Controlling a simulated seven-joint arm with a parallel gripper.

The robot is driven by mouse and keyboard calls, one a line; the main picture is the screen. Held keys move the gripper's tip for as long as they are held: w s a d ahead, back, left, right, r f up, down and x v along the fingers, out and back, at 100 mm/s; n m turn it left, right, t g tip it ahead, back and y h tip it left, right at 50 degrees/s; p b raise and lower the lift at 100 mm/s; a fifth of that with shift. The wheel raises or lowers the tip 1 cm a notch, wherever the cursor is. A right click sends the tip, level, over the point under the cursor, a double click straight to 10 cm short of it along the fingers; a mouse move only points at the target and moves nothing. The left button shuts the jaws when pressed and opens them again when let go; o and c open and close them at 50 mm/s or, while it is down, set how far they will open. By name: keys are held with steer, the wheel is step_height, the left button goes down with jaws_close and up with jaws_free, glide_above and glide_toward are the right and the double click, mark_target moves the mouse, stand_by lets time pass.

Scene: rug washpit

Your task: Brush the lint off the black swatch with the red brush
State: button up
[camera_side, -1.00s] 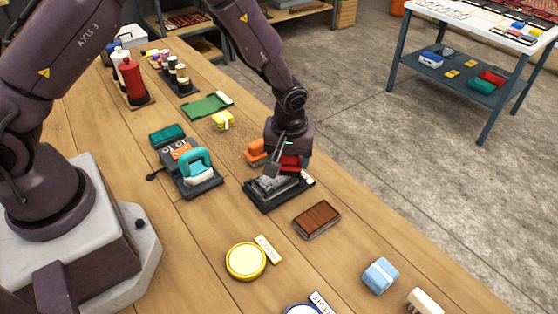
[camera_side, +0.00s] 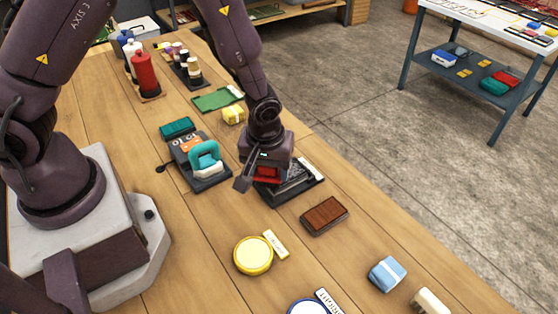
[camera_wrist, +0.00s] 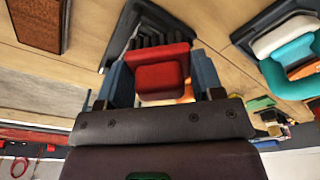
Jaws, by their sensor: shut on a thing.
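My gripper (camera_side: 262,172) is shut on the red brush (camera_side: 268,174). In the wrist view the red brush (camera_wrist: 160,76) sits between my two blue fingers (camera_wrist: 163,68). In the side view the brush is over the left end of a dark tray (camera_side: 306,187). The black swatch (camera_side: 298,173) lies in that tray, partly hidden by my gripper, with greyish marks on it that look like lint. I cannot tell whether the bristles touch the swatch. The wrist view shows the tray's dark edge (camera_wrist: 118,42) beyond the brush.
A brown block (camera_side: 324,215) lies close in front of the tray. A stand with a teal-handled brush (camera_side: 207,160) is to the left. A yellow round tin (camera_side: 253,255) and a blue block (camera_side: 386,274) are nearer. Bare wood lies between them.

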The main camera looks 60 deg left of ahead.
steer(key=shift+r, duration=4.1)
